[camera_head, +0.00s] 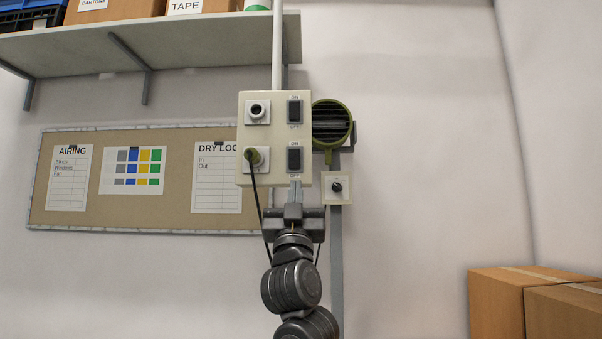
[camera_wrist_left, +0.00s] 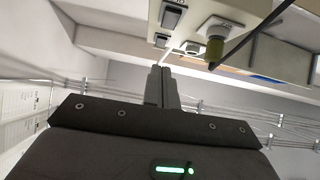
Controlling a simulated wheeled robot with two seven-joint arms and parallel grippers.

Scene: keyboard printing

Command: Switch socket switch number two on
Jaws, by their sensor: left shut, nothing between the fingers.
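A pale socket panel (camera_head: 275,178) on the wall bears two sockets on its left and two dark rocker switches on its right. The upper switch (camera_head: 295,110) and the lower switch (camera_head: 294,158) each have ON above and OFF below; their rocker positions are too small to tell. A green plug (camera_head: 256,157) with a black cord sits in the lower socket; it also shows in the left wrist view (camera_wrist_left: 214,48). My left gripper (camera_head: 295,187) is shut and empty, fingers pointing up just below the lower switch. Its fingertips (camera_wrist_left: 160,70) show beneath the panel in the wrist view. My right gripper is not in view.
A green round fan (camera_head: 331,124) and a small dial box (camera_head: 338,188) are right of the panel. The plug's cord hangs down beside my left arm. A shelf (camera_head: 200,48) is above, a notice board (camera_head: 85,205) left. Cardboard boxes (camera_head: 497,310) stand lower right.

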